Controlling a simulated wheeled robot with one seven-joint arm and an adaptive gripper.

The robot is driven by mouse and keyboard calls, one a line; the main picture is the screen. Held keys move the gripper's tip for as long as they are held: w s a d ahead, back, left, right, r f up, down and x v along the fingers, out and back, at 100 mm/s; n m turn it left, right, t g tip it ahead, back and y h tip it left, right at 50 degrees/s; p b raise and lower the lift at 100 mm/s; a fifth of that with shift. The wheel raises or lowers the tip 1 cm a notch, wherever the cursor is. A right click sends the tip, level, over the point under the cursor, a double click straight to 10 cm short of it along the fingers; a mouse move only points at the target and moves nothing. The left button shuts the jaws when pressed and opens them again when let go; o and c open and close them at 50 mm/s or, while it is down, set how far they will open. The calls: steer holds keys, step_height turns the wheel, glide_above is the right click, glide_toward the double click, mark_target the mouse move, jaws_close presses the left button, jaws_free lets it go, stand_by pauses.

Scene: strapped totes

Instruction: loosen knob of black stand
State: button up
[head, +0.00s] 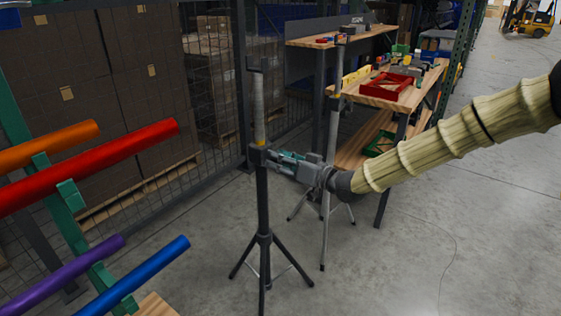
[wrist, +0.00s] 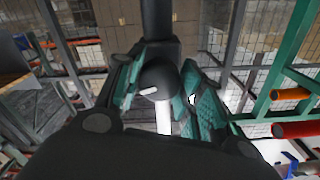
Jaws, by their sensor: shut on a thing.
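The black stand (head: 263,205) stands upright on tripod legs in the middle of the head view, with a grey upper tube (head: 259,110) rising from its collar. My gripper (head: 276,158) reaches the collar from the right, level with it. In the wrist view the round black knob (wrist: 158,80) with a white mark sits between the teal finger pads of my gripper (wrist: 162,92). The fingers are shut on the knob. In the head view the knob is hidden by the fingers.
A second, grey stand (head: 332,130) stands close behind my gripper. A workbench (head: 425,82) with a red crate (head: 387,88) is behind it. Coloured tubes, including a red one (head: 90,165), stick out from a rack at left.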

steer(key=n, duration=0.2)
steer(key=n+b, duration=0.1)
steer(key=n, duration=0.2)
steer(key=shift+f+n, duration=0.2)
steer(key=shift+n, duration=0.1)
steer(key=n+b, duration=0.2)
steer(key=n, duration=0.2)
steer(key=shift+n, duration=0.3)
steer(key=shift+r, duration=0.1)
steer(key=o, duration=1)
steer(key=shift+d, duration=0.1)
steer(key=v, duration=1.2)
